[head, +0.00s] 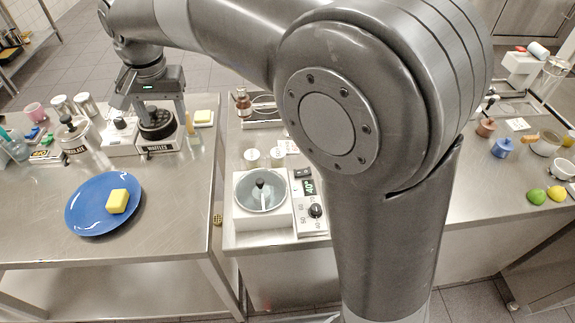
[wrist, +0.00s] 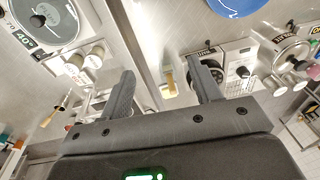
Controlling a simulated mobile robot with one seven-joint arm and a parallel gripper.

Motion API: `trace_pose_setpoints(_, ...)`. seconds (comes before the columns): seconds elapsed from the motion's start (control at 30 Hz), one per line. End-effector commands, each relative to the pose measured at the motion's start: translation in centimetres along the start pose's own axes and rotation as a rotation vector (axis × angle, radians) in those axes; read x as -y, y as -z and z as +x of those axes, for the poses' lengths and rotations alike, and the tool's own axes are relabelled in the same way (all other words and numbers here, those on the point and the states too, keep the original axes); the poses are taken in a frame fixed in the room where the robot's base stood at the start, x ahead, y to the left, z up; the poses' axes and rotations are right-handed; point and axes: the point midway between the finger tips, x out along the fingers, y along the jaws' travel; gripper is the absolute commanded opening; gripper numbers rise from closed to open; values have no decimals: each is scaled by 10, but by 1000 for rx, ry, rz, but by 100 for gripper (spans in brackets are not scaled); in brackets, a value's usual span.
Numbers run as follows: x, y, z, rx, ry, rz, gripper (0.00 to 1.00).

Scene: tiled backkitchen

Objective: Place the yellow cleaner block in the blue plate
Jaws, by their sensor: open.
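The blue plate (head: 84,213) lies on the left steel table in the head view. A yellow block (head: 117,201) rests on the plate, right of its middle. Part of the plate (wrist: 238,6) shows at the top edge of the wrist view; the block is out of that view. My gripper (head: 150,108) is open and appears empty, above the back of the left table, behind the plate and apart from it. Its two spread fingers also show in the wrist view (wrist: 161,72).
The table right of the plate is bare.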

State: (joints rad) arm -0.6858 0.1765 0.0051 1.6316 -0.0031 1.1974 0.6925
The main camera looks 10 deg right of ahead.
Motion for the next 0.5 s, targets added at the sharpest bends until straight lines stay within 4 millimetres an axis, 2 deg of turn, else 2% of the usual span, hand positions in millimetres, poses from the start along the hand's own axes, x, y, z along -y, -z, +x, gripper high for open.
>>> trace_pose_setpoints(0.03, -28, 0, -12, -21, 9, 8, 58)
trace_pose_setpoints(0.1, -62, -2, -23, -48, 17, 7, 58)
trace_pose_setpoints(0.27, -136, -19, -42, -112, 27, 5, 58)
trace_pose_setpoints(0.5, -232, -65, -53, -215, 15, 0, 58)
